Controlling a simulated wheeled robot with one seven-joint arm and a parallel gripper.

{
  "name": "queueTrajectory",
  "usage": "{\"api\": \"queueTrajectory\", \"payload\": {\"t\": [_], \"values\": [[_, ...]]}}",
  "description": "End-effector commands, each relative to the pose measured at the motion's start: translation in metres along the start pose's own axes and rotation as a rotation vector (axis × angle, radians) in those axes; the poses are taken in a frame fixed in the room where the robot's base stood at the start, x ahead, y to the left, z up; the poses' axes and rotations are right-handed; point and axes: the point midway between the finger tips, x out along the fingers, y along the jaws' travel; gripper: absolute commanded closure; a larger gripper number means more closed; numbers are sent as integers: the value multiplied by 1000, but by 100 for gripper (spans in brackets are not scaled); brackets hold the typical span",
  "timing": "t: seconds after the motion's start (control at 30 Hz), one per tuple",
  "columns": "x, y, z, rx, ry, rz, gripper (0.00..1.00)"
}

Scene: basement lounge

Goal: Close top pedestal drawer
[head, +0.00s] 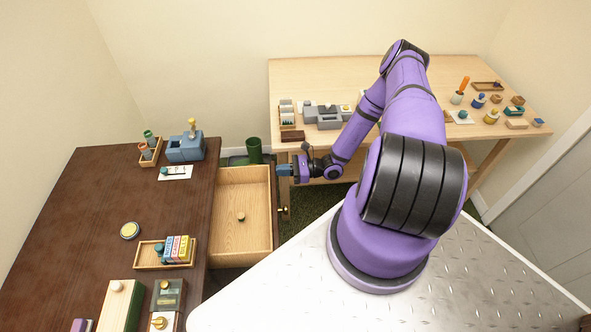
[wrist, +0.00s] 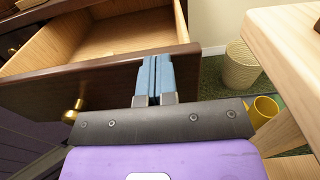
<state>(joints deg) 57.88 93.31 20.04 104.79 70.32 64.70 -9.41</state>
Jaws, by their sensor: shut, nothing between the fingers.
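The top pedestal drawer (head: 262,215) is pulled far out from under the dark brown desk (head: 85,200), with its light wood inside in view. The drawer's dark front (wrist: 50,92) and brass knob (wrist: 75,108) show in the wrist view; the knob also shows in the head view (head: 284,210). My gripper (head: 280,169) has blue fingers held together and empty. In the wrist view the fingertips (wrist: 155,62) are at the front's right end, near its top edge. I cannot tell whether they touch it.
A light wood table (head: 380,75) with several small items stands behind, its edge (wrist: 285,40) close on the right in the wrist view. A green bin (head: 254,149) stands behind the drawer. A wicker basket (wrist: 241,66) and yellow mug (wrist: 263,108) are lower down.

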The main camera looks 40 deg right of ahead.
Motion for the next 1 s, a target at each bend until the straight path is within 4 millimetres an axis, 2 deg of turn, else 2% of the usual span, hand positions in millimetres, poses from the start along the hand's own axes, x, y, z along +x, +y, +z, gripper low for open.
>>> {"api": "queueTrajectory", "payload": {"t": [0.03, 0.2, 0.5, 0.7, 1.0], "values": [[15, 1, 0, 2, -2, 3, 100], [61, 2, 0, 2, -2, 4, 100], [130, 1, 0, 1, -1, 3, 100], [159, 1, 0, 2, -1, 1, 100], [174, 0, 0, 1, 1, 1, 100]]}}
